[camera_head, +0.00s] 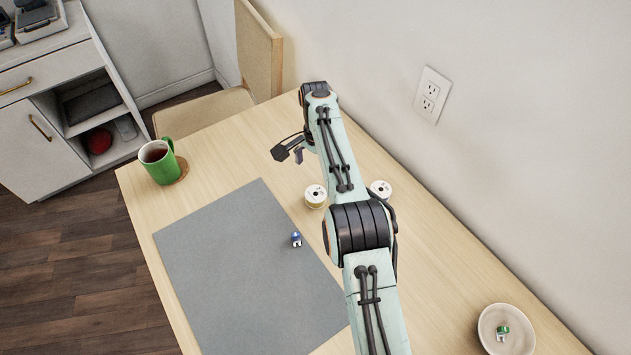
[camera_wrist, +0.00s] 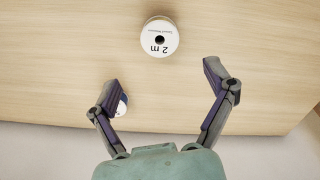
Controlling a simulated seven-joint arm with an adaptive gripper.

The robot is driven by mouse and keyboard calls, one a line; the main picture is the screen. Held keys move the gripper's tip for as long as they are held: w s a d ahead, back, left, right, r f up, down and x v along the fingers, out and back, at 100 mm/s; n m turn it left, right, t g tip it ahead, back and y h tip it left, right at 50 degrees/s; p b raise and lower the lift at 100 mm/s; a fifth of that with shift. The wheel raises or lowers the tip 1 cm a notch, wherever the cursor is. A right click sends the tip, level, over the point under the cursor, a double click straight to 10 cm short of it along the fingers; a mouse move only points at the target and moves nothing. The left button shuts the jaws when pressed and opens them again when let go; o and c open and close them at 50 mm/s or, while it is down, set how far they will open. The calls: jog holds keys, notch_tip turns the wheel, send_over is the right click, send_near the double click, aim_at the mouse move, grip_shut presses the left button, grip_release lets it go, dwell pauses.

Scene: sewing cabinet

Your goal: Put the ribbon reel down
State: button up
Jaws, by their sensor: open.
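A ribbon reel (camera_head: 315,196) with a white face and a yellowish wound side stands flat on the table (camera_head: 205,143), just off the grey mat's far-right edge. In the wrist view the reel (camera_wrist: 160,37) shows its face, marked "2 m", beyond my fingertips. A second white-faced reel (camera_head: 381,189) stands nearer the wall, partly hidden by my arm; in the wrist view a reel (camera_wrist: 122,104) shows partly behind the left finger. My gripper (camera_head: 288,151) is over the table with its fingers apart. The wrist view shows nothing held between the fingers (camera_wrist: 161,78).
A grey mat (camera_head: 230,270) carries a small blue-and-white item (camera_head: 296,240). A green mug (camera_head: 159,163) stands on a coaster (camera_head: 182,170) at the table's left end. A bowl (camera_head: 487,325) with a small green-and-white item stands lower right. The wall (camera_head: 480,130) runs along the right edge.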

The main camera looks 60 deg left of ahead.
jog(key=shift+r, duration=1.05)
jog(key=w+d+r, duration=0.9)
jog(key=d+r, duration=0.1)
jog(key=d, duration=0.3)
jog(key=d+r+m, duration=0.1)
jog(key=d+r, duration=0.4)
jog(key=d, duration=0.9)
jog(key=s+d+f+m, duration=0.1)
jog(key=s+d+f, duration=0.2)
jog(key=s+d, duration=1.7)
jog(key=shift+d+m+y, duration=0.4)
jog(key=shift+d, duration=0.3)
